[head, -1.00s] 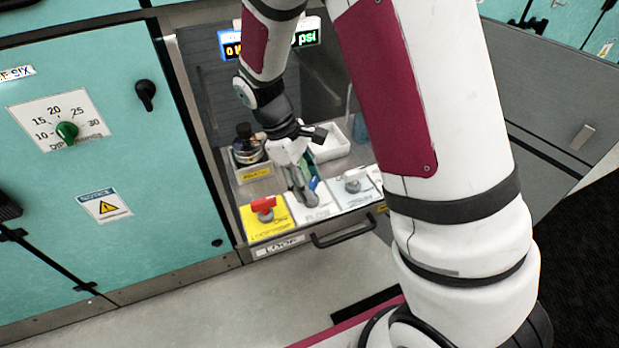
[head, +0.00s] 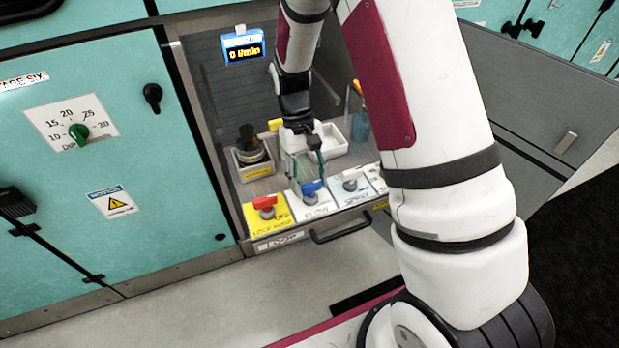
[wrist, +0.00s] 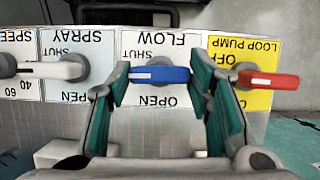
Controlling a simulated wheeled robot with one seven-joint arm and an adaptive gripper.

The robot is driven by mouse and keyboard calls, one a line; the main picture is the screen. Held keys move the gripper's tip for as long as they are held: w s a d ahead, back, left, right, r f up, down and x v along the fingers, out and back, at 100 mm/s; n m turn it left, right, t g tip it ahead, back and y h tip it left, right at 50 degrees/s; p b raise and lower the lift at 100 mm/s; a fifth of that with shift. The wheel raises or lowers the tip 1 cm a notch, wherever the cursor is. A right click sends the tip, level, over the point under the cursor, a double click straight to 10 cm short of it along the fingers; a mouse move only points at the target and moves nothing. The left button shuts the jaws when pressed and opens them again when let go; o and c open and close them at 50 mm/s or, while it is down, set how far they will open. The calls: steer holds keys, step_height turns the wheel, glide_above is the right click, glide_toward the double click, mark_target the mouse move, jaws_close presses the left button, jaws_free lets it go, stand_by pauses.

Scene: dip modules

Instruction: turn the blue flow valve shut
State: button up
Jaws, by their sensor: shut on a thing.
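The blue flow valve (head: 312,188) is a lever handle on a white plate marked FLOW, SHUT and OPEN. It also shows in the wrist view (wrist: 162,75), lying sideways between the upside-down words SHUT and OPEN. My gripper (head: 303,178) is over the plate. In the wrist view its two green-padded fingers (wrist: 161,88) stand at the two ends of the blue handle, shut on it. A small display (head: 243,47) above reads 0 l/min in yellow.
A red lever (head: 265,204) on a yellow LOOP PUMP plate is on one side, a grey-white SPRAY lever (head: 351,182) on the other. A dark bottle (head: 249,150) in a holder and a white tray (head: 334,140) stand behind. A drawer handle (head: 341,228) is in front.

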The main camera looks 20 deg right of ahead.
steer(key=shift+m, duration=0.4)
steer(key=o, duration=1.1)
steer(key=shift+o, duration=0.2)
steer(key=v, duration=1.2)
steer(key=shift+d, duration=0.15)
